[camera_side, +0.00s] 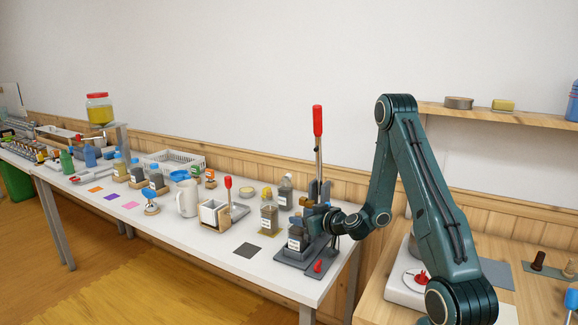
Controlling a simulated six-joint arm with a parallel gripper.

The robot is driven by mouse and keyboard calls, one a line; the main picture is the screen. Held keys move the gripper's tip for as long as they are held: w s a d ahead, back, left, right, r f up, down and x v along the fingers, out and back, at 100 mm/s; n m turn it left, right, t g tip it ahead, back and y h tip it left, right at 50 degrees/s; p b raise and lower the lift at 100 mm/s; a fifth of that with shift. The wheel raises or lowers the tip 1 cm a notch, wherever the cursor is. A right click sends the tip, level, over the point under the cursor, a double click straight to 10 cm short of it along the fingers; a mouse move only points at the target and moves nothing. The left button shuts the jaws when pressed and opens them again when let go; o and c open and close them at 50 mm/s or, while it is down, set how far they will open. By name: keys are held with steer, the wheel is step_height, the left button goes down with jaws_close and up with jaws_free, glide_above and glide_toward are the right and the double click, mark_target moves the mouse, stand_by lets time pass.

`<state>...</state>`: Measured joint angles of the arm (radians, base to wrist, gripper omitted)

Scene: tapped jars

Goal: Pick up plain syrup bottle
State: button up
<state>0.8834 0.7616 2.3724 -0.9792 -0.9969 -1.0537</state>
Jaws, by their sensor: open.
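My gripper (312,220) is dark and open, low over the right end of the white table. Its fingers are small and partly hidden in this view. A small labelled bottle (294,243) stands on a dark stand right at the gripper; I cannot tell whether it is between the fingers or just in front of them. The labels are too small to read, so I cannot tell which bottle is the plain syrup.
A tall lever with a red handle (318,122) rises right behind the gripper. A white box (212,214), a small red-handled lever (229,190) and a white jug (187,199) stand to the left. A dark square (247,249) lies flat near the front edge, with clear table around it.

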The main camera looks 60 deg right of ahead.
mark_target(299, 214)
steer(key=shift+x, duration=1.7)
steer(key=shift+c, duration=0.4)
jaws_close()
